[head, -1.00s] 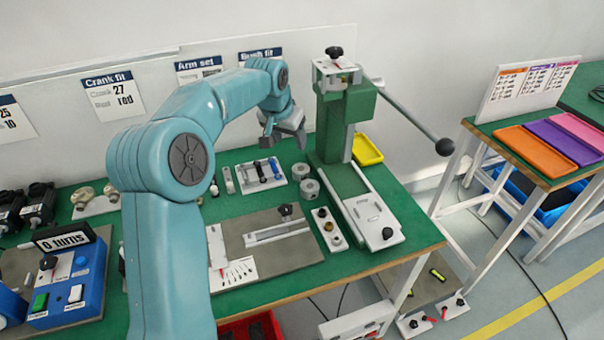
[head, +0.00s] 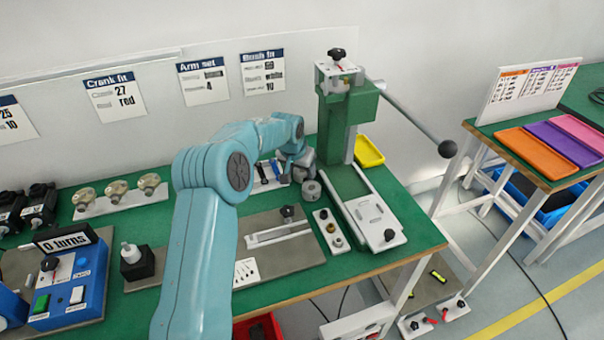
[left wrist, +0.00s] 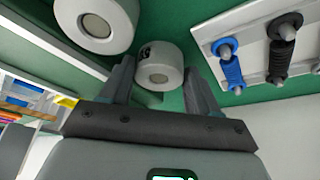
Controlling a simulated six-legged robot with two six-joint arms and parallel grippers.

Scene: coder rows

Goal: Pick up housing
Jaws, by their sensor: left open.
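Two grey cylindrical housings with round centres stand on the green bench beside the press. One housing (left wrist: 158,66) lies between the open fingers of my left gripper (left wrist: 158,82) in the left wrist view, with a dark mark on its side. I cannot tell whether the fingers touch it. The other housing (left wrist: 97,22) is just to the left there, outside the fingers. In the head view my left gripper (head: 301,166) is low over the bench and hides the farther housing; the nearer housing (head: 311,192) shows in front of it. My right gripper is out of view.
The green press (head: 343,120) with its long lever stands right behind the gripper. A white tray (left wrist: 262,88) holds blue and black rods. A white plate (head: 330,231) with small fittings lies in front. A yellow tray (head: 368,151) is beside the press.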

